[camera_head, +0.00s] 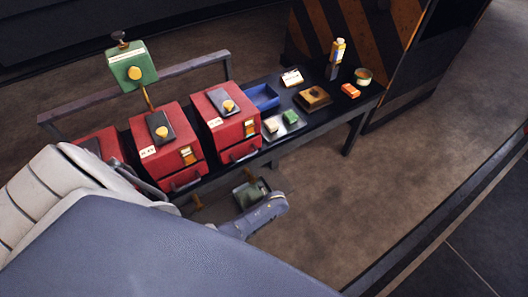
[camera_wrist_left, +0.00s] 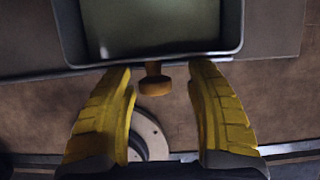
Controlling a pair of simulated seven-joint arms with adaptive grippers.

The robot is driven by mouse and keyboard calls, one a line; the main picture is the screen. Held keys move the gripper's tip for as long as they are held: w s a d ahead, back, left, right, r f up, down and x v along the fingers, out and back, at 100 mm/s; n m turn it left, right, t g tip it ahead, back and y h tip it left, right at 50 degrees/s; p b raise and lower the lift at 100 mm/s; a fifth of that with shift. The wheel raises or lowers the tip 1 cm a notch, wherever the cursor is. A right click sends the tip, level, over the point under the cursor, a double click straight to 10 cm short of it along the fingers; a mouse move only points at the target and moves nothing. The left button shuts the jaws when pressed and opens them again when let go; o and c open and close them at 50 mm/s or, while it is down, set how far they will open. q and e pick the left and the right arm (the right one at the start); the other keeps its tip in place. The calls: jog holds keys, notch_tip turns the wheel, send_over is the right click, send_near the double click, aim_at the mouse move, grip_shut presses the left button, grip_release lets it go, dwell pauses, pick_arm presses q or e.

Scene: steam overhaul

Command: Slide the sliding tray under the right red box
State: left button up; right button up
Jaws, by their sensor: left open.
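The right red box (camera_head: 230,118) stands on the dark bench, with a dark plate and a yellow knob on its lid. The sliding tray (camera_head: 250,193) is a grey-rimmed, greenish shallow tray, low in front of the bench below that box. In the left wrist view the tray (camera_wrist_left: 150,62) fills the top, its yellow-brown knob (camera_wrist_left: 154,82) facing me. My left gripper (camera_wrist_left: 165,100) is open, its yellow fingers on either side of the knob with gaps. In the head view my left gripper (camera_head: 272,198) shows only partly beside the tray. My right gripper is out of view.
Two more red boxes (camera_head: 166,145) stand to the left, the farthest partly hidden by my arm. A blue tray (camera_head: 262,97), a pale tray with two blocks and small items lie on the bench's right. A bench leg (camera_head: 353,135) stands at right; floor in front is clear.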

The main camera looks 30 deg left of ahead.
pick_arm(q)
jog(key=shift+s+d+r, duration=0.15)
jog(key=shift+d+r, duration=0.2)
jog(key=shift+r, duration=0.2)
jog(key=v, duration=1)
jog(key=shift+r, duration=0.4)
jog(key=shift+a, duration=0.1)
